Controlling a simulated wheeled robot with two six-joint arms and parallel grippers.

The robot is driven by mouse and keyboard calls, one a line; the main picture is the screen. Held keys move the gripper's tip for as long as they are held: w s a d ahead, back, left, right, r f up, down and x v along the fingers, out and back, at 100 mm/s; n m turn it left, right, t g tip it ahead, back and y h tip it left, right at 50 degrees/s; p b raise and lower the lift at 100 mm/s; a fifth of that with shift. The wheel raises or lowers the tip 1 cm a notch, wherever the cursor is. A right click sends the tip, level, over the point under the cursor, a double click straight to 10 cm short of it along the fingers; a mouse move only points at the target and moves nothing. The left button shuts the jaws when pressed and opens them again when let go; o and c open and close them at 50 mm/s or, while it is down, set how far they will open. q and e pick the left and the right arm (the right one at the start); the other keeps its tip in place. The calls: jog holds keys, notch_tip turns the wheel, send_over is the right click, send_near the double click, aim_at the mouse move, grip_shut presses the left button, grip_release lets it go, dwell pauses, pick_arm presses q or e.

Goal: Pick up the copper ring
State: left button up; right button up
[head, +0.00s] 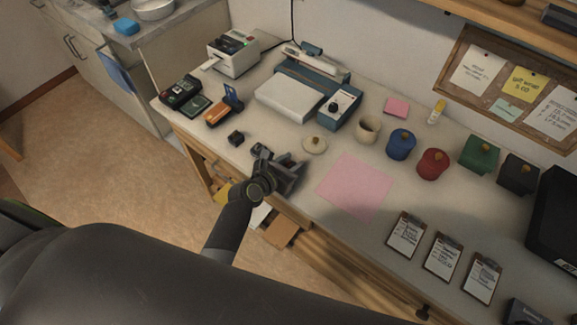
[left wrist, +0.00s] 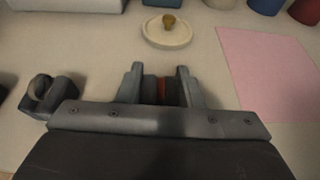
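My left gripper (head: 290,177) is over the near edge of the table. In the left wrist view my left gripper (left wrist: 161,88) has its two fingers apart. Between them is a dark block with a narrow reddish-brown band (left wrist: 162,88), which looks like the copper ring edge-on. I cannot tell whether the fingers touch it. In the head view the gripper hides this spot. A dark holder with a grey ring (left wrist: 40,88) stands to the left of the fingers. My right gripper is not in view.
A cream lid (left wrist: 167,31) with a knob lies just beyond the fingers. A pink sheet (head: 354,187) lies to the right. Another small dark block (head: 236,138) is to the left. A scale (head: 291,98), a beige cup (head: 369,129) and coloured jars stand farther back.

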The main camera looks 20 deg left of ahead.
pick_arm(q)
jog(key=c, duration=0.4)
